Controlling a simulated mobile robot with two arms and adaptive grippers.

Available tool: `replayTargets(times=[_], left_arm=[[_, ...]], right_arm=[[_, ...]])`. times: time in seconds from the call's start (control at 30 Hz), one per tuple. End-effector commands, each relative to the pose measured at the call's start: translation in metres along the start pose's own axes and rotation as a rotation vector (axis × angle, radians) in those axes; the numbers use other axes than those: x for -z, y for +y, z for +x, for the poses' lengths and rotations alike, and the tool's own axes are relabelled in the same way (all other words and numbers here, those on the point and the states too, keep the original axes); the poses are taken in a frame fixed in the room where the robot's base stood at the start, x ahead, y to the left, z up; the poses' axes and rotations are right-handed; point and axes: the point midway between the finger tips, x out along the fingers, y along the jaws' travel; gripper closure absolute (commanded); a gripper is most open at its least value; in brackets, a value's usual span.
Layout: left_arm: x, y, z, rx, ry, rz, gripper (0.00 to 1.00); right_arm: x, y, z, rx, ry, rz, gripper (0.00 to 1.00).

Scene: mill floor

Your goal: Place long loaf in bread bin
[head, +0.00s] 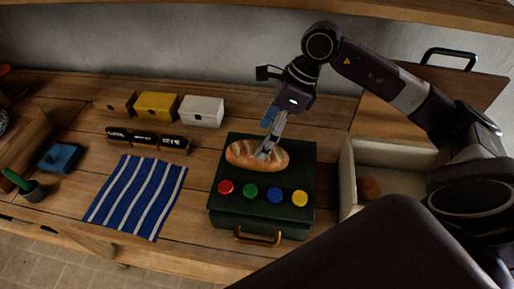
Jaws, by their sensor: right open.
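The long loaf (243,153), golden brown with pale scores, lies across the top of a dark green box (228,193). My right gripper (267,151) reaches down from above, with its fingertips at the loaf's middle. It is open, and I cannot tell whether the fingers touch the crust. The bread bin (347,177) is a cream, open-topped box to the right of the green box. Its wooden lid (377,118) with a black handle stands raised behind it. My left gripper is out of view.
The green box has red, green, blue and yellow knobs and a brass handle (258,237) in front. A blue striped cloth (137,197) lies left. Small brown, yellow (156,106) and white (202,111) boxes stand behind. My right arm overhangs the bin's right side.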

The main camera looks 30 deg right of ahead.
Motion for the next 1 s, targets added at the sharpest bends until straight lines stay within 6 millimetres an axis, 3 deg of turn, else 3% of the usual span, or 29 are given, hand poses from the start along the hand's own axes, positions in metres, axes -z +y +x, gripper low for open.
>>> replayTargets(times=[0.2, 0.33, 0.63, 1.0], left_arm=[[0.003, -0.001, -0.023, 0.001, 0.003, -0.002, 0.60], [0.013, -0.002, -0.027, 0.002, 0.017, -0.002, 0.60], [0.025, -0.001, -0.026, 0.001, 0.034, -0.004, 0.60], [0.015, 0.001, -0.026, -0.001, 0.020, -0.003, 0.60]], right_arm=[[0.001, 0.007, 0.025, -0.006, 0.001, 0.002, 0.22], [0.001, 0.006, 0.044, -0.003, -0.001, 0.002, 0.22], [0.002, 0.005, 0.051, -0.001, -0.002, 0.000, 0.22], [0.002, 0.005, 0.051, -0.001, -0.002, 0.001, 0.62]])
